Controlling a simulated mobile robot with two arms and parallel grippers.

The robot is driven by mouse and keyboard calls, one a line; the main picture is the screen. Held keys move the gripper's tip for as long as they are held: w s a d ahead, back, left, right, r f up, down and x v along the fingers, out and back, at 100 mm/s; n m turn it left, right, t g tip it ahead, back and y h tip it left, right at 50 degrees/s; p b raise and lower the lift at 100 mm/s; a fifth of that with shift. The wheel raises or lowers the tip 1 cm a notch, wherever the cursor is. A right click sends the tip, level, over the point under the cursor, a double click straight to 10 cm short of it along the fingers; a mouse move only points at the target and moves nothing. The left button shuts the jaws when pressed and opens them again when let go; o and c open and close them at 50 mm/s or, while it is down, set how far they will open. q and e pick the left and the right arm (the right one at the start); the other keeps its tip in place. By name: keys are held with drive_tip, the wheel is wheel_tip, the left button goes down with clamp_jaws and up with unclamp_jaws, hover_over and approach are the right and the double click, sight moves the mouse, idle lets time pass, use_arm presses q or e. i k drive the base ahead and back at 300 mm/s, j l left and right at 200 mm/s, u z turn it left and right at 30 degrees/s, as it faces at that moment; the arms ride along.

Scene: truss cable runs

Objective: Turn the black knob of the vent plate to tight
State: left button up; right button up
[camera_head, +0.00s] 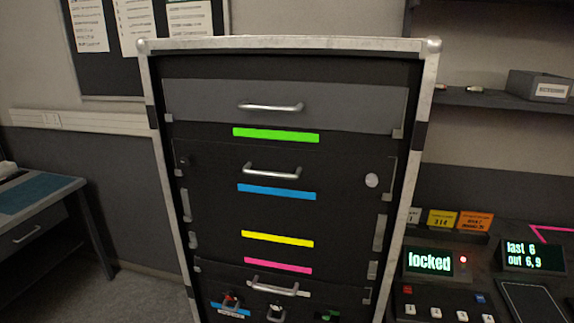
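A tall black rack (427,100) with a pale metal frame stands in front of me. I cannot pick out a vent plate with certainty. On the rack's lowest visible panel, at the bottom edge of the view, are small fittings: one with red on it (230,300), a dark and silver one (276,313) and one with green (327,315). They are small and partly cut off, so I cannot tell which is a black knob or how it is turned. Neither of my grippers is in view.
Grey (340,100) and black fronts with silver handles and coloured strips fill the rack. At right, a console (455,290) has a screen reading "locked" (428,262). A desk (40,205) stands at left. The floor (145,295) between desk and rack is clear.

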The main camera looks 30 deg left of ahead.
sight(187, 160)
drive_tip(key=u, duration=1.45)
